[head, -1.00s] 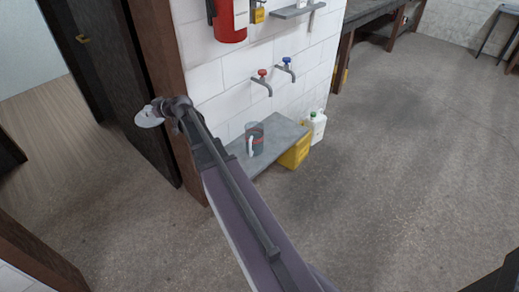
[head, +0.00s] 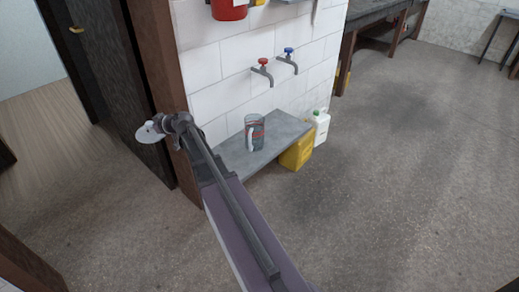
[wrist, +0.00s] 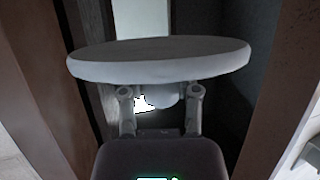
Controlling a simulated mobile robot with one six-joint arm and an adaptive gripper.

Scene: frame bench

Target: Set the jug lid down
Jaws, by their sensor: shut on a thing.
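The jug lid (head: 147,134) is a flat, pale round disc in the head view, held up in the air at the left. It also shows large in the wrist view (wrist: 160,62), with its knob below it between the fingers. My gripper (head: 159,122) is shut on the lid's knob, and the lid is clear of any surface. The jug (head: 254,132), clear with red marks and a white handle, stands upright on the grey bench (head: 285,128) with no lid on it. My gripper is to the left of the jug.
Two taps, one red (head: 263,66) and one blue (head: 288,56), stick out from the white wall above the bench. A brown door post (head: 160,80) is close behind my gripper.

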